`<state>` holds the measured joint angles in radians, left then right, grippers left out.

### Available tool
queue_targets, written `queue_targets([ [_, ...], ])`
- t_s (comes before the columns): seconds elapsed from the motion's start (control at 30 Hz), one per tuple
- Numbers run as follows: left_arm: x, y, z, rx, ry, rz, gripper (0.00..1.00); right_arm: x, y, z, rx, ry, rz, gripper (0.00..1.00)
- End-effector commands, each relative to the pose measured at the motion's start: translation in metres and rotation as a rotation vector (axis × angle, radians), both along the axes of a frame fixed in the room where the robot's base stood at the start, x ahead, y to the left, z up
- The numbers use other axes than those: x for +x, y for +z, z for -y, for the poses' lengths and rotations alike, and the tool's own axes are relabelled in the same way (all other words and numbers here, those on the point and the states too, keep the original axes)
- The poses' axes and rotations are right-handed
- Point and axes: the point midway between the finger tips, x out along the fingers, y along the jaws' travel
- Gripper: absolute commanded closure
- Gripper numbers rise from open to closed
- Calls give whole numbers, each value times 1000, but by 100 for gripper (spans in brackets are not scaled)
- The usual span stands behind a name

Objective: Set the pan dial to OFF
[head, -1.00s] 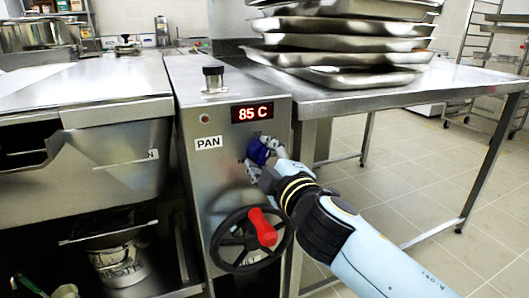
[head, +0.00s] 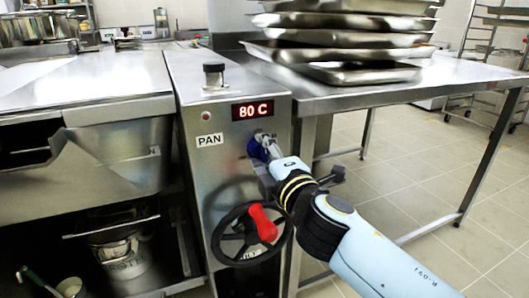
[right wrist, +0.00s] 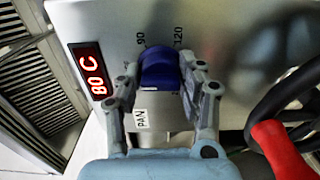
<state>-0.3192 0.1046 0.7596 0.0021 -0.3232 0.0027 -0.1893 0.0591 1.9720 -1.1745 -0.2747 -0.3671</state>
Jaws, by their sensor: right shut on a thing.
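The blue pan dial (right wrist: 159,70) is on the steel front panel (head: 228,172). My right gripper (right wrist: 160,88) is shut on it, one finger on each side. In the head view the dial (head: 257,149) is partly hidden by my right gripper (head: 266,145). The marks 90 and 120 show beside the dial in the right wrist view; an OFF mark is not visible. The red display (head: 252,110) above reads 80 C and also shows in the right wrist view (right wrist: 90,72). The PAN label (head: 209,140) is left of the dial. My left gripper is not in view.
A black handwheel (head: 217,243) with a red handle (head: 263,222) sits just below the dial, close to my right arm. Stacked metal trays (head: 340,40) stand on the steel table (head: 440,85) at the right. Open floor lies beneath that table.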

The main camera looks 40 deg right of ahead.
Motion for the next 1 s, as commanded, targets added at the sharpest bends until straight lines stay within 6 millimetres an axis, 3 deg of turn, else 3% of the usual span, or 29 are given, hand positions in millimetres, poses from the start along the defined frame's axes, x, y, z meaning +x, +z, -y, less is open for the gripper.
queue_targets([
  [0.2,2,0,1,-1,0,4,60,-1,-3,0,0,0,-6,94],
  [0.23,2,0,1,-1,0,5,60,-1,-3,0,0,0,-6,60],
  [0.4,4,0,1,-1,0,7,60,-1,-3,0,0,0,-5,41],
  [0.77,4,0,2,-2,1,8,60,-9,-2,-2,0,0,-4,41],
  [1.0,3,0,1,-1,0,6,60,-58,-3,-14,2,-1,-8,41],
])
